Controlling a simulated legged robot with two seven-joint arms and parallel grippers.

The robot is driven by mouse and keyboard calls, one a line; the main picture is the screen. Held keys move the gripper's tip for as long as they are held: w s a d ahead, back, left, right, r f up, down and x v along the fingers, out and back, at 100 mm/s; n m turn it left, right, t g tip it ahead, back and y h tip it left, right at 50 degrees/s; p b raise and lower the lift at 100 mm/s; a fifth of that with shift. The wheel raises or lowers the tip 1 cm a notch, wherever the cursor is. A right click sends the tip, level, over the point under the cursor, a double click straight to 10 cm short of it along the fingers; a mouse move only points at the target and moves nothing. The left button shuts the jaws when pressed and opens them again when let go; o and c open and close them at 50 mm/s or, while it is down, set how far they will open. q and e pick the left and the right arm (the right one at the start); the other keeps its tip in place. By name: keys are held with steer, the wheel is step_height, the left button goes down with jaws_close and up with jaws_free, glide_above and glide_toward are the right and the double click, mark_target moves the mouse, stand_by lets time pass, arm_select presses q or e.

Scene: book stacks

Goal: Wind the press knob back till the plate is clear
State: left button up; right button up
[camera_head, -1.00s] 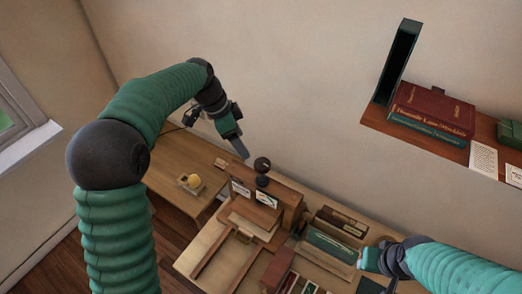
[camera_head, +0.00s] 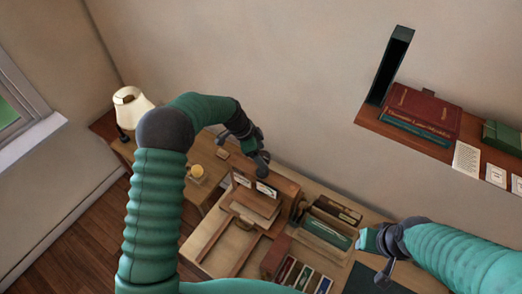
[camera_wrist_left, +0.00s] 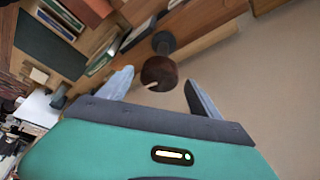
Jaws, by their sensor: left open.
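The press knob shows in the left wrist view as a dark brown round knob (camera_wrist_left: 158,76) above a dark collar (camera_wrist_left: 163,42). In the head view my left gripper (camera_head: 262,163) is over the wooden press (camera_head: 285,190) and largely covers the knob. My left gripper (camera_wrist_left: 158,78) is open in the wrist view, one finger on each side of the knob. I see gaps on both sides; contact is not visible. The plate's clearance cannot be made out. My right gripper (camera_head: 364,240) is at the right, by the desk; its jaws are too small to read.
A wall shelf (camera_head: 372,118) with red and green books is at upper right. A cream lamp (camera_head: 131,105) and a yellow object (camera_head: 197,171) are on the left table. A green-fronted wooden box (camera_head: 325,232) and upright books (camera_head: 300,275) stand right of the press.

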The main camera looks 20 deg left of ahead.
arm_select(q)
steer(key=shift+f, duration=0.15)
steer(key=c, duration=1.4)
steer(key=shift+o, duration=0.2)
